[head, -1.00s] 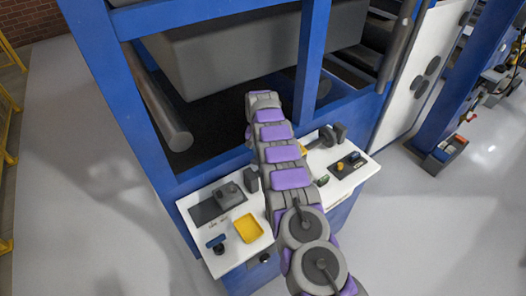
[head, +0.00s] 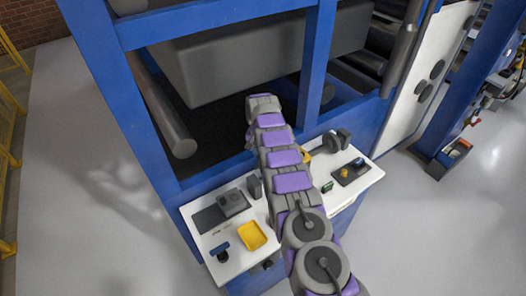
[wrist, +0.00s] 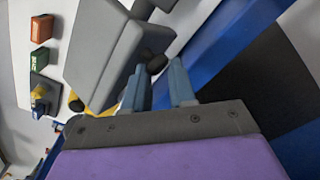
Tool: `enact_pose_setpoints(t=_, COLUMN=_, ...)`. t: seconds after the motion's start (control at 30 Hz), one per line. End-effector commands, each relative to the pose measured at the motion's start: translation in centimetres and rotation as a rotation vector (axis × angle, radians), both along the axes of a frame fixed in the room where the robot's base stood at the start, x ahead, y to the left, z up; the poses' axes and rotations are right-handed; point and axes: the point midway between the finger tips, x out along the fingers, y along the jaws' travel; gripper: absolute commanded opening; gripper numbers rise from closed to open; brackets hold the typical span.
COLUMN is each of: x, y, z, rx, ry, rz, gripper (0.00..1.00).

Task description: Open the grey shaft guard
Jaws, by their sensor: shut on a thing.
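In the wrist view a light grey box-like cover (wrist: 105,48), which looks like the shaft guard, fills the upper middle. A small dark round knob (wrist: 156,63) sits at its right side. My gripper (wrist: 158,72) has its two blue-grey fingers on either side of this knob, shut on it. The exact contact is partly hidden by the fingers. In the head view my grey and purple arm reaches over the white console and hides the gripper and most of the guard. A dark grey round part (head: 328,143) shows just right of the arm.
Blue frame posts (head: 314,70) stand behind, with a large grey block (head: 260,60) inside.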

Motion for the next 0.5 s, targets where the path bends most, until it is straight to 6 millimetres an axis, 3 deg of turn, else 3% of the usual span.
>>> enact_pose_setpoints(t=0.03, x=-0.92, y=1.40, z=-1.16, rx=0.008, ry=0.025, rz=0.018, gripper=0.00)
enact_pose_setpoints(t=0.07, x=-0.93, y=1.40, z=-1.18, rx=0.008, ry=0.025, rz=0.018, gripper=0.00)
enact_pose_setpoints(t=0.1, x=-0.95, y=1.40, z=-1.21, rx=0.007, ry=0.026, rz=0.018, gripper=0.28)
enact_pose_setpoints(t=0.37, x=-1.07, y=0.97, z=-1.33, rx=0.008, ry=0.033, rz=0.016, gripper=0.52)
enact_pose_setpoints(t=0.5, x=-1.07, y=0.53, z=-1.31, rx=0.011, ry=0.035, rz=0.015, gripper=0.52)
